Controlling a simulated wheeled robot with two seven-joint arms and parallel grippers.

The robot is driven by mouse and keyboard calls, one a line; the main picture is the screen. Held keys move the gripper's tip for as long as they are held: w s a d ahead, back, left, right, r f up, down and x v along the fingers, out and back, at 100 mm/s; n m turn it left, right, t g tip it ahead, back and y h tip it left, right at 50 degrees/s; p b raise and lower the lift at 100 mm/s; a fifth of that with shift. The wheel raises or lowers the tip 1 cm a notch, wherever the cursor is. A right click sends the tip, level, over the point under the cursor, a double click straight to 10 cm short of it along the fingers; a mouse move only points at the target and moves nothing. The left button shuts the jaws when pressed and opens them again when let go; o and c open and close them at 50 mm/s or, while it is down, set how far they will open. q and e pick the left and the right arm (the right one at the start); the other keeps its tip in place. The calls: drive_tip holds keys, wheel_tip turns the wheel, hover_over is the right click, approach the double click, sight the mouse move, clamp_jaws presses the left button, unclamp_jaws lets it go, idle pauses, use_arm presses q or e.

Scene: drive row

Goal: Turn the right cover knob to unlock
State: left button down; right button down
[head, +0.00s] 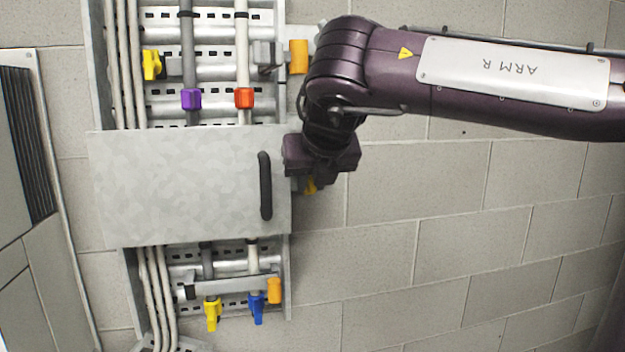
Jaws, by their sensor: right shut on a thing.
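A flat grey cover (180,190) with a black vertical handle (265,186) lies across the middle of the wall rack. My right arm comes in from the right, and my right gripper (306,178) is at the cover's right edge, just right of the handle. It is shut on a small yellow knob (311,186), which shows only in part below the dark gripper body. The fingertips and most of the knob are hidden, so its turn angle cannot be told. My left gripper is not in view.
Above the cover are pipes with yellow (151,65), purple (191,98) and red (244,98) fittings and an orange block (299,57). Below are yellow (212,314) and blue (257,309) valves and an orange block (274,290). Bare block wall (430,240) lies right.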

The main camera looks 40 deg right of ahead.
drive_tip(key=shift+f, duration=0.2)
drive_tip(key=c, duration=1.5)
unclamp_jaws()
drive_tip(key=shift+r, duration=0.1)
drive_tip(key=shift+o, duration=0.2)
drive_tip(key=shift+s+a+r, duration=0.15)
drive_tip(key=shift+s+r, duration=0.05)
drive_tip(key=shift+r, duration=0.05)
drive_tip(key=b+v, duration=0.1)
drive_tip(key=v, duration=0.6)
drive_tip(key=shift+b, duration=0.3)
